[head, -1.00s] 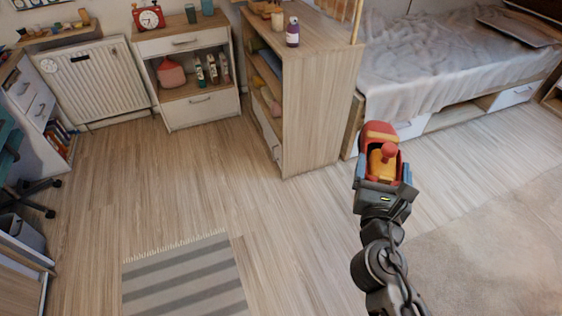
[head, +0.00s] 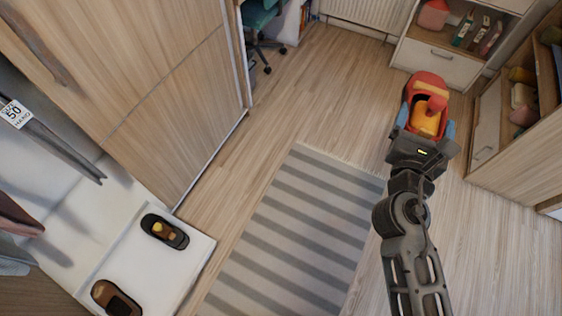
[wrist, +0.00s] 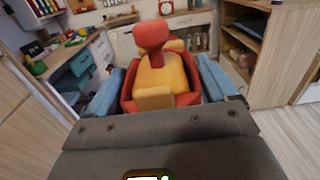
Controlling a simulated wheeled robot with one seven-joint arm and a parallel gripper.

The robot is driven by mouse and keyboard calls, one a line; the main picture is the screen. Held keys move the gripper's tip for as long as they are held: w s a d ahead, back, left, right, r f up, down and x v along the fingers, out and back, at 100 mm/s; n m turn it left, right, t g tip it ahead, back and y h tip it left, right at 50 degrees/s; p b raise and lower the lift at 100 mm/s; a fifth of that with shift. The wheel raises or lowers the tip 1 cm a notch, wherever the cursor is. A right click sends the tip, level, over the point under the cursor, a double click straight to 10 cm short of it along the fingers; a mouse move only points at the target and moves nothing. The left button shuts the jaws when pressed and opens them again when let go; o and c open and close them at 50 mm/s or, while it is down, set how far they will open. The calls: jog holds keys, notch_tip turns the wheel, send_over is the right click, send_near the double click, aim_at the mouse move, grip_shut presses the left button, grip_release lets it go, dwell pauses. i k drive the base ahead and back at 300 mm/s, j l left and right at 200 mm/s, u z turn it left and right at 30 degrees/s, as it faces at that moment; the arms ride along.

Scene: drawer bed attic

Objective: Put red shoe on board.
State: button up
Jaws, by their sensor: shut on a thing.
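The red shoe (head: 429,86), red with a yellow-orange inside, is held up in the air at the right of the head view. My gripper (head: 424,122) is shut on it, with blue fingers on both sides. The shoe also fills the middle of the wrist view (wrist: 127,100), between the two blue fingers. A white board (head: 130,250) lies at the lower left of the head view, apart from my gripper. A dark shoe (head: 165,231) and a brown shoe (head: 117,298) sit on the board, with bare white surface between and around them.
A tall wooden wardrobe (head: 150,80) stands beside the board. A grey striped rug (head: 290,230) covers the floor between the board and my arm. Clothes (head: 50,135) hang above the board at the left. A shelf unit (head: 535,130) stands at the right.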

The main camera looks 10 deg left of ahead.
aim_at(146, 276)
jog(key=u, duration=1.5)
